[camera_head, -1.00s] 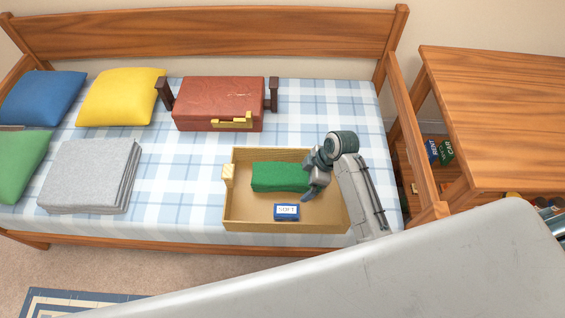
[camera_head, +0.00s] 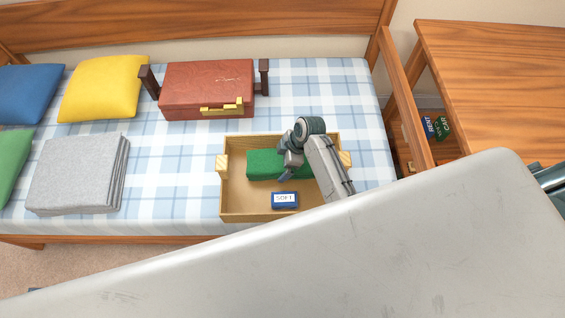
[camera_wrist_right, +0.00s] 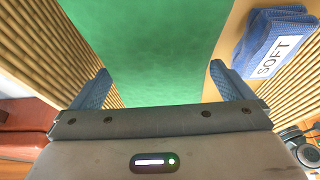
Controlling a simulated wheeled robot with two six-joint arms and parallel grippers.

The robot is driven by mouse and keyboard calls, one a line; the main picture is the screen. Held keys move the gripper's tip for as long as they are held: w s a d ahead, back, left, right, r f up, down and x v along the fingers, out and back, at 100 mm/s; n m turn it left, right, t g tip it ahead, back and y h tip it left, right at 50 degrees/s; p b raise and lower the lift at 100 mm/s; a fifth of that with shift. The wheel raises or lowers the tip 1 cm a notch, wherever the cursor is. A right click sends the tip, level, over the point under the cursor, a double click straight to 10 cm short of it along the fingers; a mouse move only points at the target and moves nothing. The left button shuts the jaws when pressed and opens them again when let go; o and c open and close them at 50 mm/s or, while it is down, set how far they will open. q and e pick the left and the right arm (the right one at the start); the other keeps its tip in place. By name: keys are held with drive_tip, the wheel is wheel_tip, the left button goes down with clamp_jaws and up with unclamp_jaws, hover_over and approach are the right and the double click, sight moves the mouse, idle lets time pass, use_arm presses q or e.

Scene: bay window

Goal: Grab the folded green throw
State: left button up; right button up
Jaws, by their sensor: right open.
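The folded green throw (camera_head: 265,164) lies in a wooden tray (camera_head: 240,205) on the bed. In the right wrist view the throw (camera_wrist_right: 150,50) fills the middle, between and beyond the fingers. My right gripper (camera_head: 286,172) is over the right part of the throw, its arm coming in from the right and hiding that end. In the right wrist view my right gripper (camera_wrist_right: 160,85) is open, one finger on each side of the throw. I cannot tell how far down the fingers reach. My left gripper is not in view.
A blue cloth labelled SOFT (camera_head: 285,200) lies in the tray in front of the throw. A red suitcase (camera_head: 205,85) stands behind the tray. A grey folded blanket (camera_head: 75,175) and pillows are on the left. A wooden table (camera_head: 490,90) stands at the right.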

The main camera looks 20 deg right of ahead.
drive_tip(key=shift+x, duration=1.05)
drive_tip(key=c, duration=0.9)
